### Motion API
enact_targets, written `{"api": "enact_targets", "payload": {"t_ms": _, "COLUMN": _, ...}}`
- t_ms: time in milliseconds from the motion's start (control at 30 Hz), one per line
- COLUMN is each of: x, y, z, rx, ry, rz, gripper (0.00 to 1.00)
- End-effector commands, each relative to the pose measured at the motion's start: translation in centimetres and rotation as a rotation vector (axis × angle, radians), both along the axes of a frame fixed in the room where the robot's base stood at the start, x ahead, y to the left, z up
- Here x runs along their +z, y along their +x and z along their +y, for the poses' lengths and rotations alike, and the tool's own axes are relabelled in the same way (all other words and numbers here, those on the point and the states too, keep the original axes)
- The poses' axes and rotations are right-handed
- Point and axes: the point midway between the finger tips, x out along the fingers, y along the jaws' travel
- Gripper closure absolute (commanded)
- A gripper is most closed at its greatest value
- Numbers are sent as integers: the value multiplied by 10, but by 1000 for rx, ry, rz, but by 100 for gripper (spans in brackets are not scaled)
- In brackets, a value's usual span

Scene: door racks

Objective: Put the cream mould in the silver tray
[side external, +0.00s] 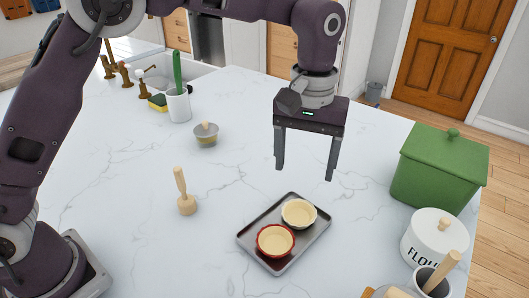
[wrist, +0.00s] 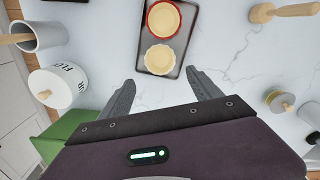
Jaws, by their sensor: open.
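The silver tray (side external: 311,240) lies flat on the counter, and it also shows in the wrist view (wrist: 152,18). The cream mould (side external: 299,213) sits upright inside the tray, in its far part in the side view; in the wrist view the cream mould (wrist: 160,58) is nearer my gripper. A red mould (side external: 275,241) with a pale inside sits beside it in the tray (wrist: 163,19). My gripper (side external: 304,174) is open and empty, raised above the counter near the cream mould, fingers pointing down. Its two fingers show apart in the wrist view (wrist: 160,77).
A wooden pestle (side external: 186,197) stands left of the tray. A small pot with a wooden knob (side external: 206,134) stands farther back. A green box (side external: 438,170) and a white flour canister (side external: 433,240) stand at the right. The counter left of the tray is mostly clear.

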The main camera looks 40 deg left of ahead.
Motion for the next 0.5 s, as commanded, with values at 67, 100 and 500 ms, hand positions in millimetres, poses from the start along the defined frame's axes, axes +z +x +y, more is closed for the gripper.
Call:
{"api": "enact_targets", "payload": {"t_ms": 67, "x": 0, "y": 0, "z": 0, "rx": 0, "ry": 0, "rz": 0, "gripper": 27}}
{"api": "enact_targets", "payload": {"t_ms": 100, "x": 0, "y": 0, "z": 0, "rx": 0, "ry": 0, "rz": 0, "gripper": 27}}
{"api": "enact_targets", "payload": {"t_ms": 500, "x": 102, "y": -86, "z": 108, "rx": -110, "ry": -61, "rz": -200, "gripper": 27}}
